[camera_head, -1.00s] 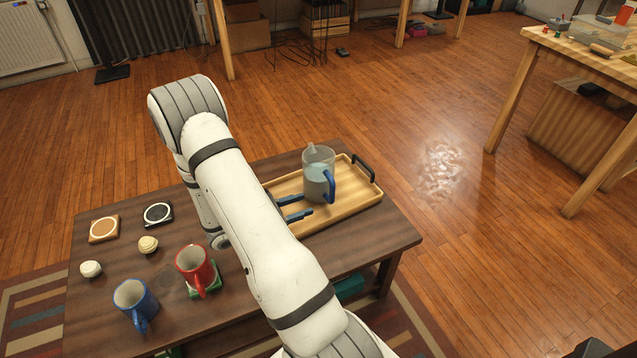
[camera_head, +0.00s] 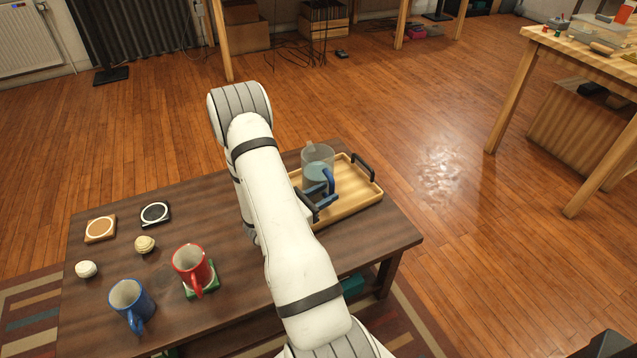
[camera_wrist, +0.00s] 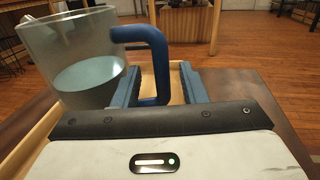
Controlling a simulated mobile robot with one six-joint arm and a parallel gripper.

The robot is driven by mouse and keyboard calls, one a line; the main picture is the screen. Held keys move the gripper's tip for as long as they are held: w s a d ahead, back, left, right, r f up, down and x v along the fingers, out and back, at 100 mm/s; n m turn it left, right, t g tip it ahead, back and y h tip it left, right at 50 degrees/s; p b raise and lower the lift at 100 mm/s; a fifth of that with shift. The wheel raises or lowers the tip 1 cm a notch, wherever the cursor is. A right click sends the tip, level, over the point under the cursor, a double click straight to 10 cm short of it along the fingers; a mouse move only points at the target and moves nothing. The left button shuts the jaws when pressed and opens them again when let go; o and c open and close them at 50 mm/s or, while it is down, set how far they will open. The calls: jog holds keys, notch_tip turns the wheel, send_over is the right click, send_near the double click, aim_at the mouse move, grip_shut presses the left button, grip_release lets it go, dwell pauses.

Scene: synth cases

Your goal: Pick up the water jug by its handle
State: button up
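The clear water jug (camera_head: 316,158) stands upright on the wooden tray (camera_head: 356,206), with water in it. Its blue handle (camera_head: 330,181) faces the front right in the head view. In the wrist view the jug (camera_wrist: 75,60) is at the upper left and its handle (camera_wrist: 156,58) is in the middle. My gripper (camera_wrist: 159,88) is open, with one blue finger on each side of the handle. There is a visible gap on the right; contact on the left cannot be told. In the head view my arm partly hides the gripper (camera_head: 322,197).
The tray has black end handles and lies on a dark wooden table (camera_head: 385,236). A red mug (camera_head: 190,266) on a green coaster, a blue mug (camera_head: 130,300), two coasters and two small balls are on the table's left side. Open floor lies right of the table.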

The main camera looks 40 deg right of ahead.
jog(key=shift+s+d, duration=0.15)
jog(key=shift+d, duration=1.15)
jog(key=shift+c, duration=0.6)
grip_shut()
